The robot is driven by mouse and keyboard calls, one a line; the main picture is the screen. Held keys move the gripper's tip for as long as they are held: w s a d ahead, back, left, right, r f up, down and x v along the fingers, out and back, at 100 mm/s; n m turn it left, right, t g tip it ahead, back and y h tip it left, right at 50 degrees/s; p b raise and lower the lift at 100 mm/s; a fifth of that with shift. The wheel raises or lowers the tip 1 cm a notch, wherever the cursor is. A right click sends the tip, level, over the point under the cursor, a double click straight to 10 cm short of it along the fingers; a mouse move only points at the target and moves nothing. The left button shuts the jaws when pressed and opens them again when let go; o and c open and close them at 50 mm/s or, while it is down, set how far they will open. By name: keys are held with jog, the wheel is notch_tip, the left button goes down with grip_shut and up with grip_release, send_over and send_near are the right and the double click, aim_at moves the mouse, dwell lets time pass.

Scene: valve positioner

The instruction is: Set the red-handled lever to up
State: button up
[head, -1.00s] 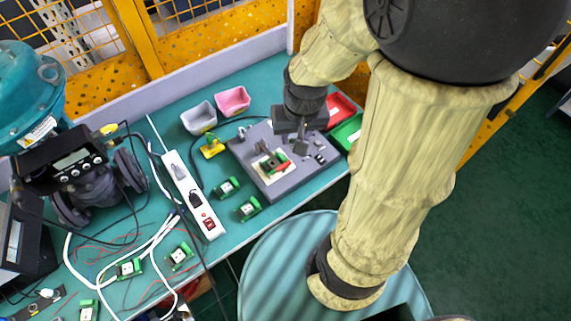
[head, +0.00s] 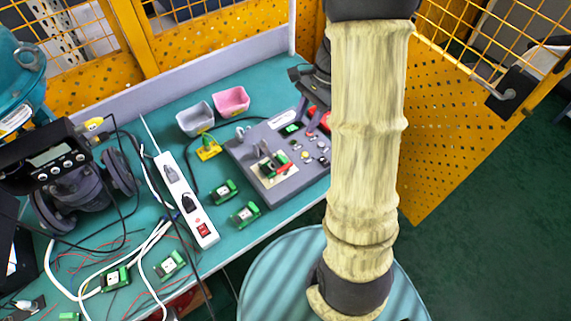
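The grey control panel (head: 295,185) lies on the teal bench, with a pale plate carrying green and red parts (head: 272,169) on its near left. A small red piece shows there, but it is too small to tell whether it is the lever's handle or how it is set. My gripper (head: 307,117) is above the panel's far right side, fingers pointing down. Its two fingers look apart, with nothing visible between them. My arm hides part of the panel's right side.
A grey bin (head: 195,118) and a pink bin (head: 232,101) stand behind the panel. A white power strip (head: 187,200) and small green boards (head: 245,214) lie left of it. A yellow mesh fence (head: 210,60) stands behind the bench.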

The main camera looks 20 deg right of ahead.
aim_at(287, 165)
jog(key=x, duration=1.7)
jog(key=shift+s+d, duration=0.1)
jog(key=shift+s, duration=0.1)
jog(key=shift+c, duration=0.2)
grip_shut()
